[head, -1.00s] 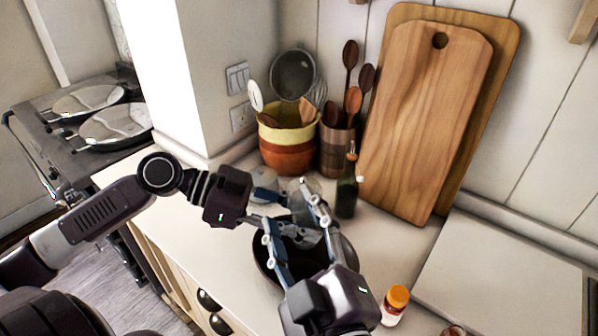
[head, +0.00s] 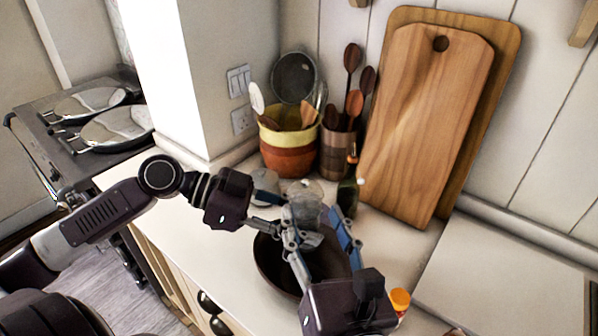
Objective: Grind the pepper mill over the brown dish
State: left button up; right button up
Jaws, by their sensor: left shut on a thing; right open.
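The brown dish (head: 268,262) is a dark round bowl on the white counter, partly covered by my grippers. My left gripper (head: 288,228) comes in from the left and is shut on the pepper mill (head: 305,204), a small greyish, see-through body above the dish's far side. The fingers hide much of the mill's lower part. My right gripper (head: 322,228) comes up from the bottom right. It is open, with one finger to each side of the mill's area; I cannot tell whether they touch it.
A green bottle (head: 348,197) stands close behind the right gripper's fingers. An orange-capped jar (head: 400,300) is at the right. Behind are a utensil pot (head: 288,160), a wooden utensil holder (head: 336,155) and cutting boards (head: 425,120). The counter left of the dish is clear.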

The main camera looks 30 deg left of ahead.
jog(key=shift+w+a+n, duration=0.2)
jog(key=shift+w+n, duration=0.1)
jog(key=shift+w, duration=0.1)
jog(key=x, duration=1.1)
jog(key=shift+a, duration=0.1)
jog(key=shift+c, duration=0.5)
jog(key=c, duration=1.1)
